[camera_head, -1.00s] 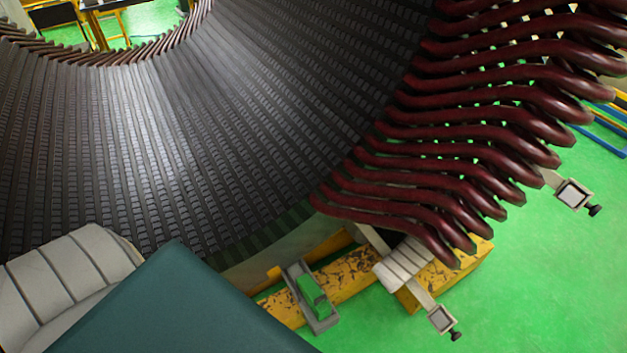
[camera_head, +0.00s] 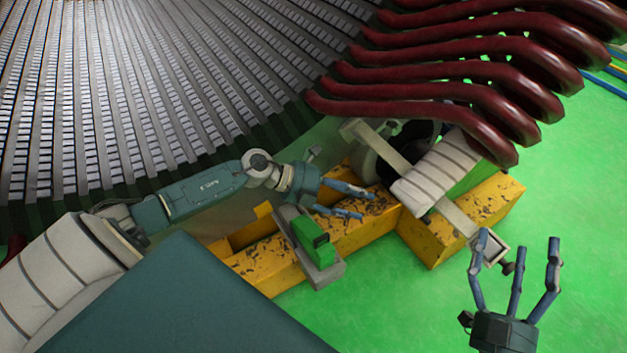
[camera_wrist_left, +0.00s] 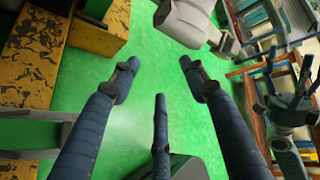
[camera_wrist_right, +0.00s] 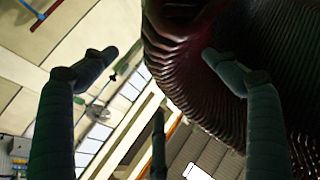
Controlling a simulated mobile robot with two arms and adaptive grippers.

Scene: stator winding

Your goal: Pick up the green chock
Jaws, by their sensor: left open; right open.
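The green chock (camera_head: 312,240) sits in a small grey holder (camera_head: 325,274) on the yellow beam in the head view. My left gripper (camera_head: 352,200) is open and empty, above and just right of the chock, with its fingers apart from it. My right gripper (camera_head: 515,258) is open and empty, with fingers pointing up in the picture, well right of the chock. In the right wrist view its fingers (camera_wrist_right: 160,55) are spread.
A yellow beam structure (camera_head: 362,225) lies under the stator (camera_head: 150,85). Dark red winding bars (camera_head: 450,110) overhang at the upper right. A white wrapped pad (camera_head: 432,175) stands right of the chock, with a clamp (camera_head: 493,246) below it. Green floor is open at the lower middle.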

